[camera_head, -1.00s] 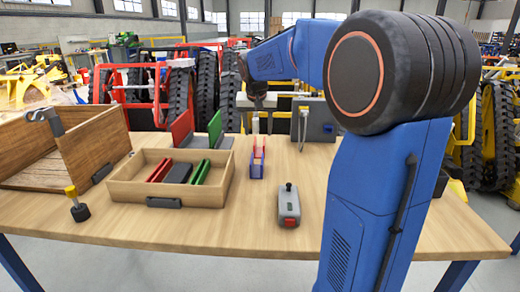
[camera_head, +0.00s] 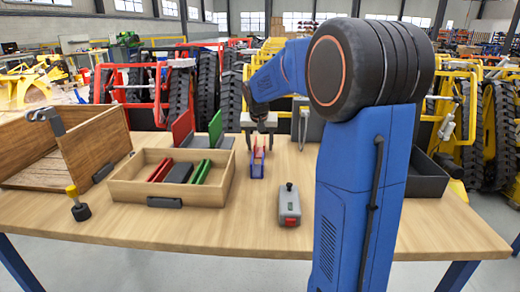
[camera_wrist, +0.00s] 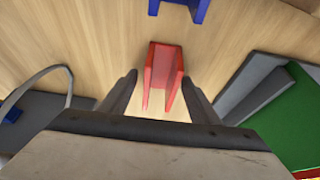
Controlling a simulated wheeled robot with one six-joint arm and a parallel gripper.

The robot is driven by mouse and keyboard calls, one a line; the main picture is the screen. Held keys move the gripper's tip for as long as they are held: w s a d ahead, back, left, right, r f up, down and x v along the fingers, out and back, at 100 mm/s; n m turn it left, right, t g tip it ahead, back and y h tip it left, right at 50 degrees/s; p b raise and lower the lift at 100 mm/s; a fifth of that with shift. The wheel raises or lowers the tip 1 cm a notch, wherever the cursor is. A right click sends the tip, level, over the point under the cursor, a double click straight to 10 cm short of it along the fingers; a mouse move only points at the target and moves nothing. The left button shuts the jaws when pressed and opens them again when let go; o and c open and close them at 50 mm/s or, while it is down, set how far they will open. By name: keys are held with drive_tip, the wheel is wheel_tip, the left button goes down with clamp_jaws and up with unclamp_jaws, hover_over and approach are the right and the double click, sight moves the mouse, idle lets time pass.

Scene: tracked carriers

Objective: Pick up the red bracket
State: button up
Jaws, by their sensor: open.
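The red bracket (camera_head: 258,146) stands on the table just behind a blue bracket (camera_head: 257,171). In the wrist view the red bracket (camera_wrist: 164,62) is a U-shaped channel. My gripper (camera_wrist: 159,82) is open, with one finger on each side of it. Gaps show between the fingers and the bracket, and nothing is held. In the head view my gripper (camera_head: 257,132) is over the bracket and hides part of it. The blue bracket (camera_wrist: 182,8) is cut off at the top of the wrist view.
A wooden tray (camera_head: 220,189) with red, grey and green parts lies to the left. A larger red plate (camera_head: 182,127) and green plate (camera_head: 215,129) stand behind it. A grey box with a red button (camera_head: 289,205) is at front right. The front table is mostly clear.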

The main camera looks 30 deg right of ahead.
drive_tip(key=c, duration=1.4)
drive_tip(key=shift+r, duration=0.1)
